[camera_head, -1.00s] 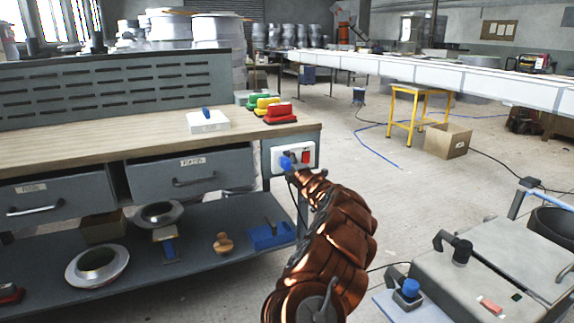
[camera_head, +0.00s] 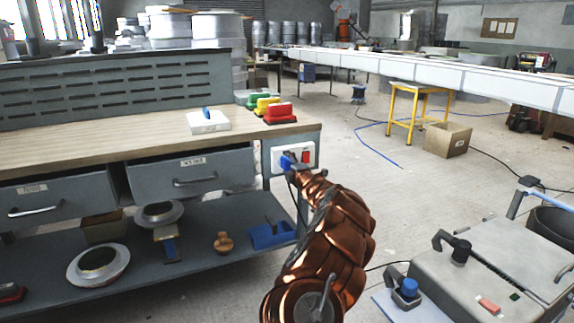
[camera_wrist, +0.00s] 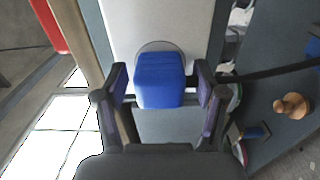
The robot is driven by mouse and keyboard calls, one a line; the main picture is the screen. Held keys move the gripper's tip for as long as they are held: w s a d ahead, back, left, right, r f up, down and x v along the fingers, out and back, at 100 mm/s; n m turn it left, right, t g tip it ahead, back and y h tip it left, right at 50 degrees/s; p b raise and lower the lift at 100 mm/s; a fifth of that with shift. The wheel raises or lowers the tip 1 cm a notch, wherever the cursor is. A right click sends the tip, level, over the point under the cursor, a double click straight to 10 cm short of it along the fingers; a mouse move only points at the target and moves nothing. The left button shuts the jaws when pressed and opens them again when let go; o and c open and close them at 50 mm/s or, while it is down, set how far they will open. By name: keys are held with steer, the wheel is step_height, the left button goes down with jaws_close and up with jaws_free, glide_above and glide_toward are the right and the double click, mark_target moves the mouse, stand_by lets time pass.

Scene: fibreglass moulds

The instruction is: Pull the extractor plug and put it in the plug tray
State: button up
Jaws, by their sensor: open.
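The blue extractor plug (camera_wrist: 160,80) sits against a white socket plate (camera_wrist: 155,25) in the wrist view. In the head view the plug (camera_head: 287,160) shows at the left of the plate on the bench end, beside a red switch (camera_head: 307,156). My gripper (camera_wrist: 161,88) is open, with one finger on each side of the plug and slim gaps between. In the head view my gripper (camera_head: 298,170) is small and partly hidden by my arm. A white tray-like block (camera_head: 212,126) with a blue piece on it lies on the benchtop; I cannot tell whether it is the plug tray.
Green, yellow and red-handled tools (camera_head: 279,114) stand at the benchtop's right end. The lower shelf (camera_head: 200,270) holds round moulds and a blue box (camera_head: 270,236). A grey machine (camera_head: 480,275) stands at the right. Floor beyond the bench end is open, with a cardboard box (camera_head: 448,140).

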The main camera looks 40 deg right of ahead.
steer(key=shift+p, duration=0.45)
stand_by(0.5)
jaws_close()
stand_by(0.4)
steer(key=shift+s, duration=0.1)
steer(key=shift+b+v, duration=0.65)
steer(key=shift+v, duration=2.2)
steer(key=shift+a, duration=0.1)
